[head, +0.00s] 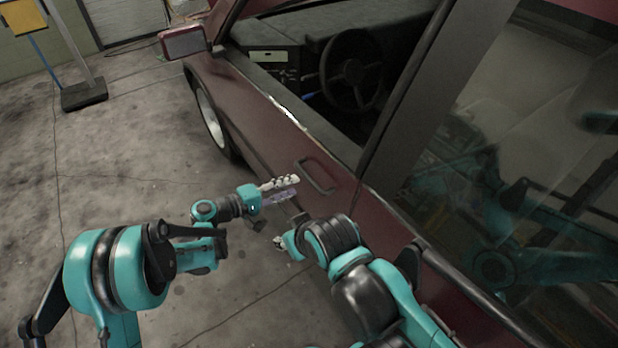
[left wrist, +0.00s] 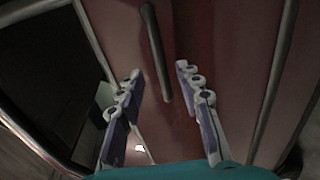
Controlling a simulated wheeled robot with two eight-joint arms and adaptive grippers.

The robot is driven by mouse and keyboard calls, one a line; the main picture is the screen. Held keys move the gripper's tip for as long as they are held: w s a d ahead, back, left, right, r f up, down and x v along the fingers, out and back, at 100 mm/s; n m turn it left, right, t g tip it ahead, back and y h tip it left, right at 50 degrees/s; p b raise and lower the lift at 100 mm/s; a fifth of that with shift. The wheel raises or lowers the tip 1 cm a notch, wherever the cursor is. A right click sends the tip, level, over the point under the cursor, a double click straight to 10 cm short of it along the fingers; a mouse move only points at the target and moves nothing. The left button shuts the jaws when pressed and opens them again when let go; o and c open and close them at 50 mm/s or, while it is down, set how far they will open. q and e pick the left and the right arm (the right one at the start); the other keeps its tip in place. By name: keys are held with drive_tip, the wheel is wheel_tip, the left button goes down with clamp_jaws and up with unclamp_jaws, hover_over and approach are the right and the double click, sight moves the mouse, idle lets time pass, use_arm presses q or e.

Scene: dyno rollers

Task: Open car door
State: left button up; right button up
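The dark red car's front door (head: 268,118) appears shut, flush with the body. Its handle (head: 318,176) is a bar on the door's outer side, below the window. My left gripper (head: 292,187) is just left of the handle in the head view. In the left wrist view its fingers (left wrist: 159,80) are spread, with the handle bar (left wrist: 156,50) reaching into the gap between them; I see no finger touching it. My right gripper (head: 282,242) is lower, beside the car and away from the handle; its fingers are too small to read.
A side mirror (head: 184,42) sticks out at the car's front. The steering wheel (head: 351,71) shows through the front window opening. A rear window (head: 520,130) reflects my arms. A stand with a dark base (head: 84,96) is at far left. The concrete floor (head: 120,155) left of the car is clear.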

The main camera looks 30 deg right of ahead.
sight(308, 180)
use_arm(q)
drive_tip(key=b+x, duration=0.2)
drive_tip(key=x, duration=0.5)
drive_tip(key=shift+d+f, duration=0.15)
drive_tip(key=shift+d, duration=0.25)
clamp_jaws()
